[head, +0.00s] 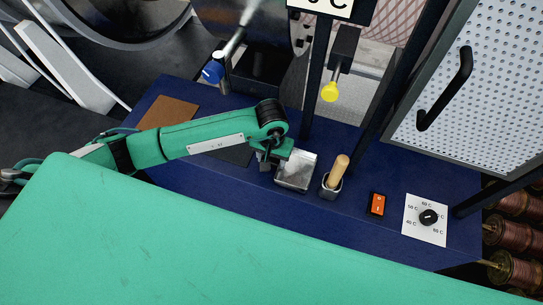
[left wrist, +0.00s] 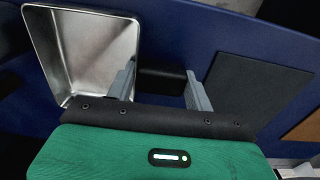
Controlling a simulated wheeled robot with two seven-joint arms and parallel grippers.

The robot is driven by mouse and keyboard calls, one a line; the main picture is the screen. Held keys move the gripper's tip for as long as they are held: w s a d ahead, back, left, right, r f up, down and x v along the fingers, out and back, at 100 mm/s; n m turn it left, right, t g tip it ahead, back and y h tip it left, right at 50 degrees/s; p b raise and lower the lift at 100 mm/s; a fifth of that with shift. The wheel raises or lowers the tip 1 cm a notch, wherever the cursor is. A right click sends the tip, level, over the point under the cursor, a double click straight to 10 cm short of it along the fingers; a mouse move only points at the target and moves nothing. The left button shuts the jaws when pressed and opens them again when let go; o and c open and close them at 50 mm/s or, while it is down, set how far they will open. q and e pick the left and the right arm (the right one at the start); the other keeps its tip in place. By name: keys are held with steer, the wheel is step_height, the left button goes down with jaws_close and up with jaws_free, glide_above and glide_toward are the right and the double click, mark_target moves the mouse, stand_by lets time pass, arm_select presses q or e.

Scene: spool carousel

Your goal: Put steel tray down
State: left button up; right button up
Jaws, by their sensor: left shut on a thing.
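The steel tray (head: 296,171) is a small, shiny, open metal box over the blue bench in the head view. It shows large at the upper left of the left wrist view (left wrist: 85,45) and looks empty. My left gripper (head: 270,160) is at the tray's left side, shut on the tray. In the left wrist view, a dark block sits between the two grey fingers (left wrist: 160,88), beside the tray's wall. I cannot tell whether the tray's underside touches the bench. My right gripper is not in view.
A wooden-handled tool (head: 339,170) stands in a holder close right of the tray. An orange switch (head: 377,204) and a dial (head: 428,217) are farther right. A dark mat (left wrist: 257,88) and a brown mat (head: 168,112) lie left. Black posts rise behind.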

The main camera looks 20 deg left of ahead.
arm_select(q)
steer(key=shift+f+b, duration=0.35)
steer(key=shift+f, duration=0.05)
steer(key=o, duration=1.1)
steer(key=shift+r, duration=0.1)
